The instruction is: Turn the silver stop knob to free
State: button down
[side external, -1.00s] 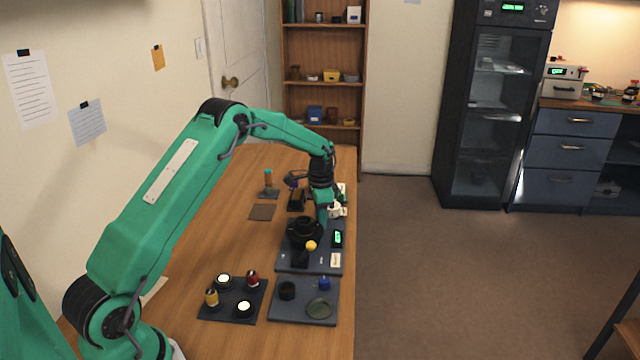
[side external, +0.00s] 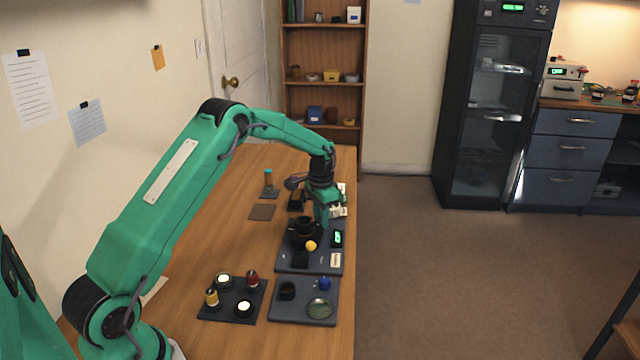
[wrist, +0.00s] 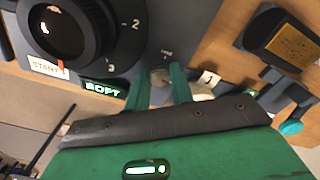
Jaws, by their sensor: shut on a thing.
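The silver stop knob (wrist: 158,77) shows in the wrist view between the two green fingers of my gripper (wrist: 159,88). The fingers are shut on it, and they partly cover its sides. A small label, too small to read surely, sits just beyond the knob on the dark plate. In the side view my gripper (side external: 324,220) points down at the far right part of the dark base plate (side external: 290,267); the knob is hidden there.
A black lens ring (wrist: 68,30) with numbers beside it stands left of the knob. A lit green display (wrist: 103,88) reads "SOFT". A white piece marked 1 (wrist: 208,80) is close on the right. Trays with small parts (side external: 233,312) lie nearer my base.

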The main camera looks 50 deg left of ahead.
jog(key=n, duration=0.4)
jog(key=shift+n, duration=0.3)
jog(key=n, duration=0.4)
jog(key=shift+n, duration=0.3)
jog(key=n, duration=0.4)
jog(key=shift+n, duration=0.3)
jog(key=n, duration=0.4)
jog(key=shift+n, duration=0.4)
jog(key=c, duration=1.5)
grip_release()
jog(key=shift+r, duration=0.15)
jog(key=shift+r, duration=3.8)
